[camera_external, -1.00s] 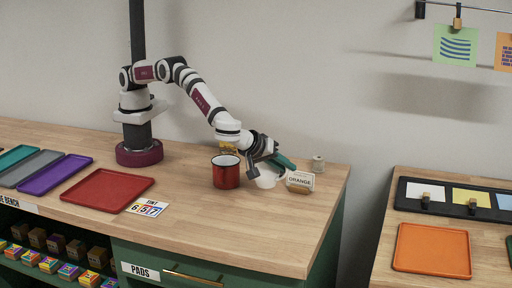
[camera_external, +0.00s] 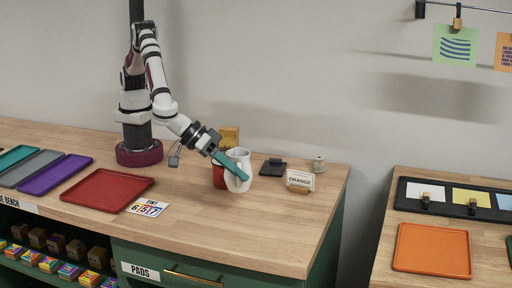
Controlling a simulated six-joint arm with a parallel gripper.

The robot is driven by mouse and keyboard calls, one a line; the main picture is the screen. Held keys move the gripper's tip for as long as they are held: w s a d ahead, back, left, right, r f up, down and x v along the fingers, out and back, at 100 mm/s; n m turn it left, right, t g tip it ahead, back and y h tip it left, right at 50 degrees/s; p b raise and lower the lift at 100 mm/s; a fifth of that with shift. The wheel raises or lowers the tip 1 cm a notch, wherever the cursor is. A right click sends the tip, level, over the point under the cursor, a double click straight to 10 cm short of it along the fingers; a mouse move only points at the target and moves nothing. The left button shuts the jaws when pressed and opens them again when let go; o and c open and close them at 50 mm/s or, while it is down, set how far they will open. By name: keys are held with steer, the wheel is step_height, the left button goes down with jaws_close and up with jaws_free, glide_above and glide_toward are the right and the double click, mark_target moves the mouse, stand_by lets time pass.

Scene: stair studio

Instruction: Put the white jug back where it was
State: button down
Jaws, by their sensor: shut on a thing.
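The white jug (camera_external: 241,182) is upright at the middle right of the wooden bench. My gripper (camera_external: 232,166) reaches it from the upper left and is shut on it, with a teal finger across its near side. The red mug (camera_external: 219,177) is just left of the jug and partly hidden by the jug and gripper. I cannot tell whether the jug's base touches the bench or whether jug and mug touch.
A yellow block (camera_external: 229,137) is behind. A red tray (camera_external: 107,190) and number card (camera_external: 148,208) lie left. The front bench is clear.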

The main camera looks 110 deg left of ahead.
steer(key=w+a+f, duration=0.1)
steer(key=w+f, duration=0.1)
steer(key=f, duration=0.1)
steer(key=w+a+f, duration=0.2)
steer(key=f, duration=0.1)
steer(key=w+a+f, duration=0.1)
steer(key=w+f, duration=0.1)
steer(key=f, duration=0.1)
steer(key=shift+w+a, duration=0.2)
steer(key=shift+w, duration=0.2)
steer(key=shift+r, duration=0.1)
steer(key=c, duration=0.8)
jaws_free()
steer(key=shift+c, duration=0.2)
